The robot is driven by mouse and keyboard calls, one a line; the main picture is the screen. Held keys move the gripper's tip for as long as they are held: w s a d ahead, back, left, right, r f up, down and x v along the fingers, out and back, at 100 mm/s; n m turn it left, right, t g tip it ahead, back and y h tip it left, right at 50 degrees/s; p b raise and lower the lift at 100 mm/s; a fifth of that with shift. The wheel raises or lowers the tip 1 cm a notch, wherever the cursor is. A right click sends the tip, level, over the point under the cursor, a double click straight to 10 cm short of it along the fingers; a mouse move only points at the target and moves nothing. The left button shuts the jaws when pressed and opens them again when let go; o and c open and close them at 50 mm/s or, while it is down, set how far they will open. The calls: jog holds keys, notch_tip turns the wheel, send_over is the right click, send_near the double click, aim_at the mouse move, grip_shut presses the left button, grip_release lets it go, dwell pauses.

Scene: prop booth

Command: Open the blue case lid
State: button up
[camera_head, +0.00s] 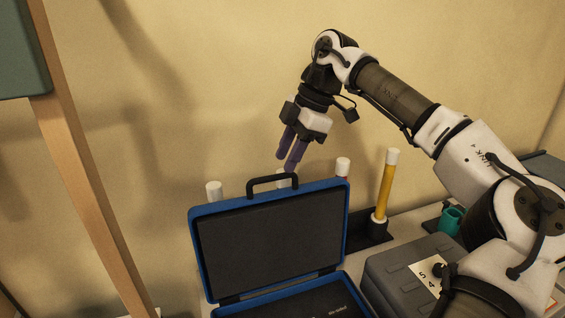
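The blue case stands on the table at the lower middle. Its lid (268,241) is raised to a steep, near-upright angle, with the dark inner panel facing me and a black handle (272,181) on its top edge. The case base (262,296) shows in part at the bottom of the picture, with a dark interior; the rest is cut off by the frame. My gripper (288,164) is above the lid's top edge, its purple fingers pointing down near the handle. The fingers look apart with nothing between them. I cannot tell for certain whether they touch the handle.
A grey case (397,270) lies right of the blue case. Behind stand a yellow tube with a white cap (385,187) in a black holder (371,227) and other white-capped tubes. A teal cup (450,219) is at the right. A wooden post (83,160) rises at the left.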

aim_at(278, 175)
jog(key=shift+x, duration=1.7)
grip_shut()
